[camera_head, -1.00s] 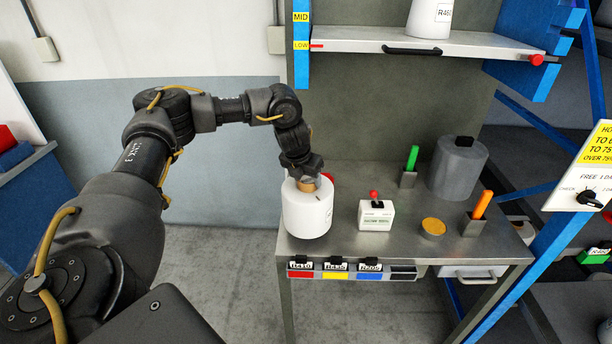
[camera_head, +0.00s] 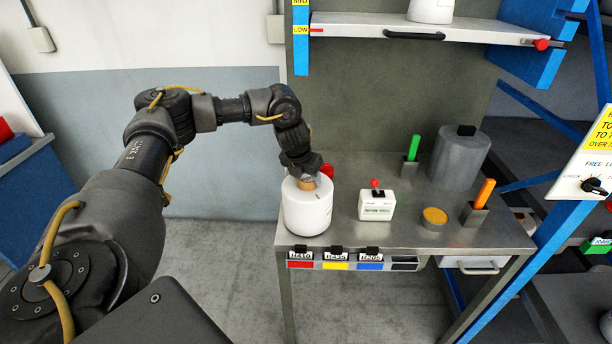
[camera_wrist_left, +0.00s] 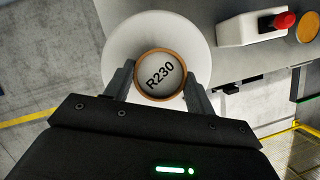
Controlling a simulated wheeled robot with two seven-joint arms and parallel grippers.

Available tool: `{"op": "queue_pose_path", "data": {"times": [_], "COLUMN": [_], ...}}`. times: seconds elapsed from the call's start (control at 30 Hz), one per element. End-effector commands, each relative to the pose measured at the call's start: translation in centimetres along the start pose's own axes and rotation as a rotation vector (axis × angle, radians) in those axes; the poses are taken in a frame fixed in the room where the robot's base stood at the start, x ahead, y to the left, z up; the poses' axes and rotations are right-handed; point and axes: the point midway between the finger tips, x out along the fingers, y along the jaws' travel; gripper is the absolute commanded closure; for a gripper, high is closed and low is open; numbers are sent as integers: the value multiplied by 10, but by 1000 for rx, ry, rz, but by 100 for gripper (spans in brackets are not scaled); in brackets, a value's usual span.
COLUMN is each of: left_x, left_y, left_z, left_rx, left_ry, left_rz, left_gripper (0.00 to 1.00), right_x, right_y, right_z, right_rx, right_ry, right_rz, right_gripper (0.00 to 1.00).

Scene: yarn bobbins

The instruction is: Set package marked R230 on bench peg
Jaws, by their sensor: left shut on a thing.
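The package marked R230 is a white yarn bobbin (camera_head: 307,211) at the left end of the metal bench (camera_head: 400,233). In the left wrist view its round top (camera_wrist_left: 160,77) carries the label R230 inside a brown core ring. My left gripper (camera_head: 305,178) points down on it, and its two fingers (camera_wrist_left: 160,88) are shut on the core ring from both sides. The bobbin is upright. The bench peg is not visible; the bobbin may hide it. I cannot tell whether the bobbin's bottom touches the bench. My right gripper is not in view.
A white device with a red knob (camera_head: 377,206), an orange disc (camera_head: 434,218), green (camera_head: 413,148) and orange (camera_head: 485,194) handles in holders, and a grey cylinder (camera_head: 460,158) stand on the bench. A shelf (camera_head: 430,31) hangs above. Coloured tags line the front edge.

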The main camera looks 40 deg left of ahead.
Motion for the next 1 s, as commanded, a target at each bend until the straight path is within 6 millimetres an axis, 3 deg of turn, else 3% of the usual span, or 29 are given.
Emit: {"op": "queue_pose_path", "data": {"times": [0.67,0.7,0.87,1.0], "left_x": [3,2,3,3], "left_y": [-1,-1,0,0], "left_z": [0,1,0,-1], "left_rx": [-1,-1,-1,0], "left_ry": [-6,-6,-3,-2], "left_rz": [-2,-2,-1,-1], "left_gripper": [100,40,20,20], "right_x": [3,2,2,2], "right_y": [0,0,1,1], "right_z": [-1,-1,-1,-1], "right_rx": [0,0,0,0], "right_ry": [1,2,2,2], "right_rz": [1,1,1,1], "right_gripper": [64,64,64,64]}}
